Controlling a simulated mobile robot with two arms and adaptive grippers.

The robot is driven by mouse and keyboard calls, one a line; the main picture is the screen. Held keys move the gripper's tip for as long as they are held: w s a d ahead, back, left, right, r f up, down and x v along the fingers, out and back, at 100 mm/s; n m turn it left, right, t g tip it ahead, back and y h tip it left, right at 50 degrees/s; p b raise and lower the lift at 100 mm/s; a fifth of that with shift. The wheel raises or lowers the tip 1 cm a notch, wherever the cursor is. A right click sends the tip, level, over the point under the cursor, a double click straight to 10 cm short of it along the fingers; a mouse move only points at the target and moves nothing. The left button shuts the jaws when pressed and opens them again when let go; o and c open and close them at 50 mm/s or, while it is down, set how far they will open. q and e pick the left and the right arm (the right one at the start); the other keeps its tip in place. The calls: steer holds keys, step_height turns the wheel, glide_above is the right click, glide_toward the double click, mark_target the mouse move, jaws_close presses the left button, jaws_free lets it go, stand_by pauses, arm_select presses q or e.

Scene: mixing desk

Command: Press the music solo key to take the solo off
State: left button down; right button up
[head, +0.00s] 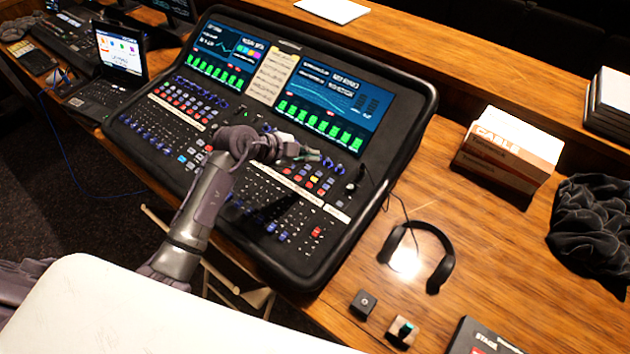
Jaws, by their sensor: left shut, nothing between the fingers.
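The mixing desk (345,213) is a large black console with two screens, rows of coloured keys and faders. My left gripper (312,154) is over the middle of the desk, below the right screen, with its fingers shut and empty. A block of coloured keys (312,181), some lit yellow, orange and red, lies just below the fingertips in the picture. I cannot tell whether the fingertips touch the desk. The key labels are too small to read, so I cannot tell which one is the music solo key. My forearm hides part of the middle keys. My right gripper is not in view.
A paper strip (272,75) lies between the screens. A laptop (118,65) stands at the left. Black headphones (440,262), two small button boxes (364,303), a cable box (512,146) and a dark cloth (592,225) lie on the wooden table to the right.

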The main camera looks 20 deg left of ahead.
arm_select(q)
steer(key=b, duration=0.6)
glide_above(314, 180)
steer(key=s, duration=0.1)
steer(key=f, duration=0.5)
steer(key=shift+a+f, duration=0.25)
steer(key=shift+a, duration=0.05)
steer(key=shift+w+f+b, duration=0.1)
steer(key=shift+f+b, duration=0.3)
steer(key=shift+f, duration=0.6)
steer(key=shift+f, duration=0.1)
steer(key=shift+f, duration=0.35)
steer(key=shift+f, duration=0.25)
steer(key=shift+r+p, duration=0.1)
steer(key=shift+p, duration=0.2)
steer(key=shift+r+p, duration=0.6)
steer(key=shift+p, duration=0.35)
